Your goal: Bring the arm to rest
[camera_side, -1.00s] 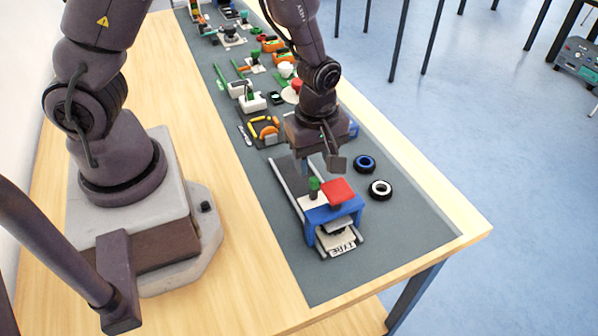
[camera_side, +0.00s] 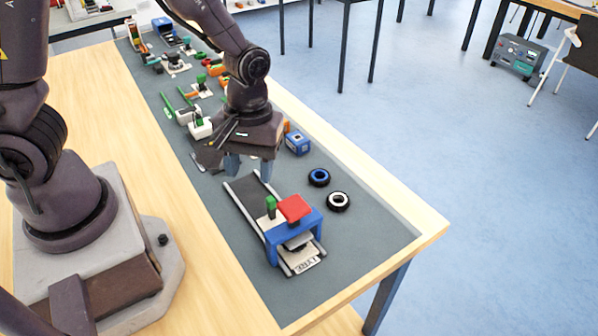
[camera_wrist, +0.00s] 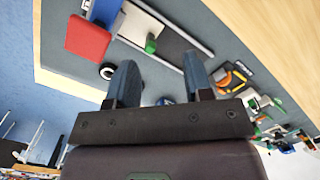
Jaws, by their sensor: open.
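My gripper (camera_side: 249,168) is open and empty, pointing down above the mat near the far end of the crane's track. In the wrist view its two fingers (camera_wrist: 160,82) stand apart with nothing between them. The gantry crane has a blue frame (camera_side: 283,238) and a red top (camera_side: 294,208). It straddles a dark track with pale rails (camera_side: 250,199). A green peg (camera_side: 271,207) stands on a white block beside the red top. In the wrist view the red top (camera_wrist: 88,38) and green peg (camera_wrist: 151,44) show beyond the fingers.
A blue-centred tyre (camera_side: 319,177) and a white-centred tyre (camera_side: 339,201) lie right of the track. A small blue box (camera_side: 298,142) sits behind them. Several parts crowd the mat's far end. The mat's near right (camera_side: 372,238) is clear.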

